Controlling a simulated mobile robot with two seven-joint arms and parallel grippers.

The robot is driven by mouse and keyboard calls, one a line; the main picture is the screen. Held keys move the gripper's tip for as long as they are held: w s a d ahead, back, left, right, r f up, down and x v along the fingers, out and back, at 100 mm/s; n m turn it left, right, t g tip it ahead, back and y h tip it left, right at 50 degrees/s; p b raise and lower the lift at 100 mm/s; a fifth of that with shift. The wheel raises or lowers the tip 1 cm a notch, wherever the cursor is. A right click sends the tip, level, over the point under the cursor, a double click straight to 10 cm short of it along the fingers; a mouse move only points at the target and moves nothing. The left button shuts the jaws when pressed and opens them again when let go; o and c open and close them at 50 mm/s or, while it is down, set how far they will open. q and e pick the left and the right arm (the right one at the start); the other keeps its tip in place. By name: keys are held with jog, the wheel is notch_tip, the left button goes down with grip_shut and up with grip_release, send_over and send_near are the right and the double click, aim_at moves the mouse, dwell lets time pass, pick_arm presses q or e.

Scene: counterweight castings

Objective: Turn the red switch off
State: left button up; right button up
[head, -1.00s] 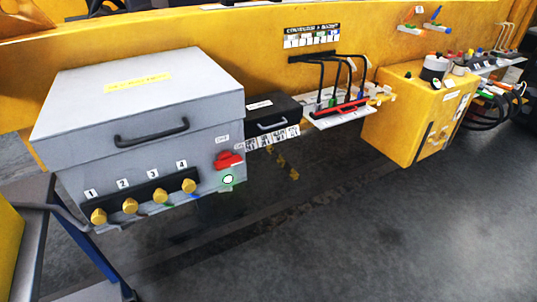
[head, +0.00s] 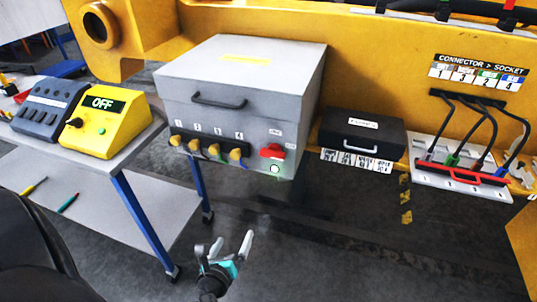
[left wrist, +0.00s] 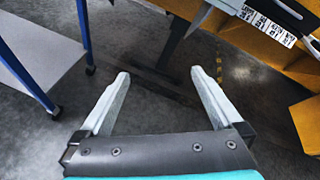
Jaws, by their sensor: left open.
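The red switch (head: 272,151) is on the front of the grey box (head: 245,70), at its right end, above a small round indicator (head: 275,169) with a green rim. Small labels next to the switch are too small to read. My left gripper (head: 233,240) is low in front of the box, open and empty, apart from the switch and below it. In the left wrist view its two fingers (left wrist: 158,82) are spread with only floor between them. The switch is not in that view. My right gripper is not in view.
A cart (head: 140,215) on the left carries a yellow unit (head: 95,135) reading OFF. Yellow knobs (head: 214,150) line the box front. A black case (head: 335,128) and a cable panel (head: 428,175) stand right. Open floor (head: 330,265) lies in front.

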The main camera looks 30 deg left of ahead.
pick_arm(q)
jog(key=w+d+r+m+t, duration=0.2)
jog(key=w+r+m+t, duration=0.15)
jog(key=r, duration=0.65)
jog(key=m+t+p, duration=0.1)
jog(key=m+t, duration=0.1)
jog(key=m, duration=0.1)
send_near(271, 157)
jog(key=shift+g+h, duration=0.25)
jog(key=shift+h, duration=0.05)
jog(key=x, duration=0.8)
jog(key=shift+w+a+r, duration=0.2)
jog(key=shift+w+a, duration=0.05)
jog(key=shift+w, duration=0.1)
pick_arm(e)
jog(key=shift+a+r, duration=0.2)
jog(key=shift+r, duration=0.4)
pick_arm(q)
jog(key=shift+c, duration=0.4)
jog(key=c, duration=1)
